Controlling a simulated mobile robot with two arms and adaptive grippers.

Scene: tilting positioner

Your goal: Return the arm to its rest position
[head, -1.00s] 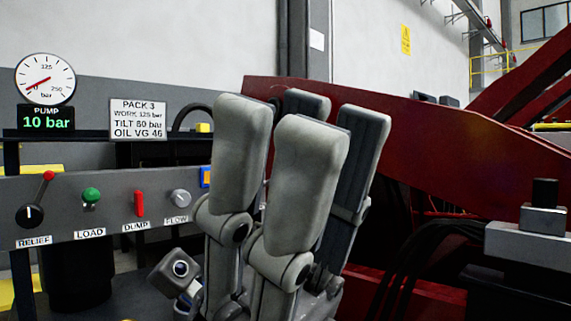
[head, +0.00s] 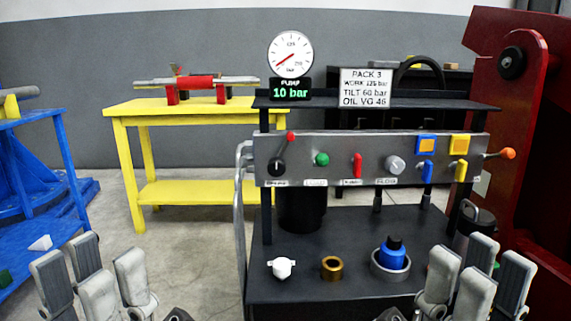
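My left gripper (head: 92,280) is at the lower left of the head view, with its grey fingers pointing up. The fingers stand apart and I see nothing between them. My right gripper (head: 477,283) is at the lower right, also with its fingers up, apart and empty. It is in front of the right end of the dark power pack (head: 345,285). Neither gripper visibly holds anything. Both wrists are cut off by the bottom edge.
The control panel (head: 330,150) carries levers and knobs; the gauge (head: 290,54) reads 10 bar. A white fitting (head: 281,267), brass ring (head: 332,267) and blue plug (head: 392,254) sit on the shelf. A yellow table (head: 145,120), blue frame (head: 30,190) and red structure (head: 500,120) surround it.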

